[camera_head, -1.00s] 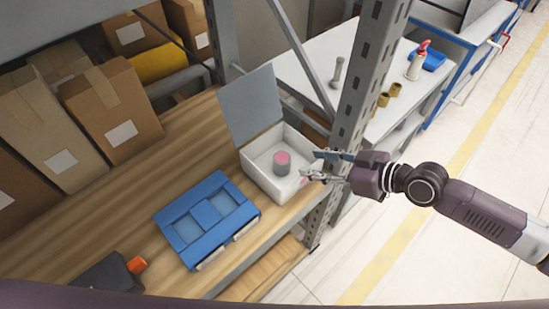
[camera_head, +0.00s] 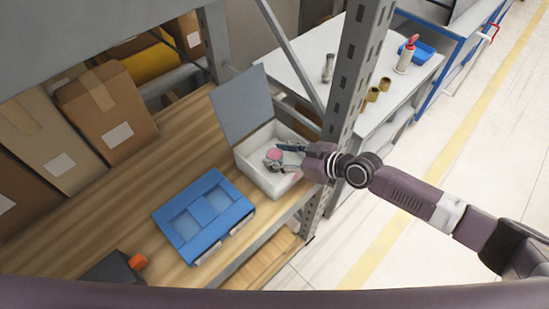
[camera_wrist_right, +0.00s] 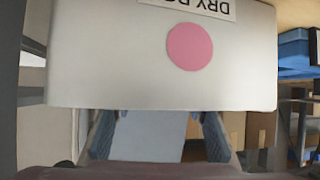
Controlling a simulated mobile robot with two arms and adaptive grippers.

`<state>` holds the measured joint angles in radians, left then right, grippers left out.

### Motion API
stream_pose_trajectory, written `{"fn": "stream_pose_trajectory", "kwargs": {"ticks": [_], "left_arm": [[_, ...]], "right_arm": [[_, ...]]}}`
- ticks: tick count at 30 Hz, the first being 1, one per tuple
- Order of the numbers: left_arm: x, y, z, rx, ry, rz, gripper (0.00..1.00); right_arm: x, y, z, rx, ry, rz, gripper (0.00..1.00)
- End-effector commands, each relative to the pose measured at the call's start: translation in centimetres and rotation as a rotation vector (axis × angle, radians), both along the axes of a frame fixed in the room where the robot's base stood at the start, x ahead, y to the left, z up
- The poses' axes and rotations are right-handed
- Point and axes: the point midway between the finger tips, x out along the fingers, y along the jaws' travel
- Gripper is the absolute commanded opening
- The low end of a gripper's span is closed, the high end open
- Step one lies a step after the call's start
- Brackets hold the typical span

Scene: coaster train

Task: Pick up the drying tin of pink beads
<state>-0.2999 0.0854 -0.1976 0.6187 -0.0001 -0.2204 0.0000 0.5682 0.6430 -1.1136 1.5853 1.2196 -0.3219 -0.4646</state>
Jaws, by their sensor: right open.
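The tin of pink beads (camera_head: 273,154) is a small round grey tin with a pink top, inside the white open box (camera_head: 262,182) on the wooden shelf. My right gripper (camera_head: 274,155) reaches in over the box's right side. It is open, with one finger on each side of the pink top in the head view; I cannot tell whether it touches the tin or how low it is. The right wrist view shows both fingers and the box's white wall (camera_wrist_right: 120,60) with a pink dot and an upside-down label. The tin is hidden there. My left gripper is out of view.
The box's grey lid (camera_head: 243,104) stands open behind it. A blue case (camera_head: 204,213) lies to the left. A perforated grey post (camera_head: 352,85) rises just right of the box, close to my arm. Cardboard cartons (camera_head: 105,110) stand at the back left.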

Motion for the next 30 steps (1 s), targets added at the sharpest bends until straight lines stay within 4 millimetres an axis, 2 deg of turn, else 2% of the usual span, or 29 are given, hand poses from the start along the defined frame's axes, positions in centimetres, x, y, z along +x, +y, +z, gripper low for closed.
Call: {"fn": "stream_pose_trajectory", "kwargs": {"ticks": [6, 15, 23, 30], "left_arm": [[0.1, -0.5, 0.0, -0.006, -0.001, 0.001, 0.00], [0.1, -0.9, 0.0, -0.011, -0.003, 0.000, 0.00], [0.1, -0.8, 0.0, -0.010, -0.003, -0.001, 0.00], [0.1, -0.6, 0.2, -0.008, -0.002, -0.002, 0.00]], "right_arm": [[0.0, 0.0, -0.1, -0.001, 0.001, 0.000, 0.40], [0.0, 0.0, 0.0, 0.001, -0.001, -0.001, 0.10], [0.0, 0.0, 0.2, 0.001, -0.001, 0.000, 0.09], [0.0, 0.0, 2.4, 0.002, -0.003, 0.001, 0.09]]}}
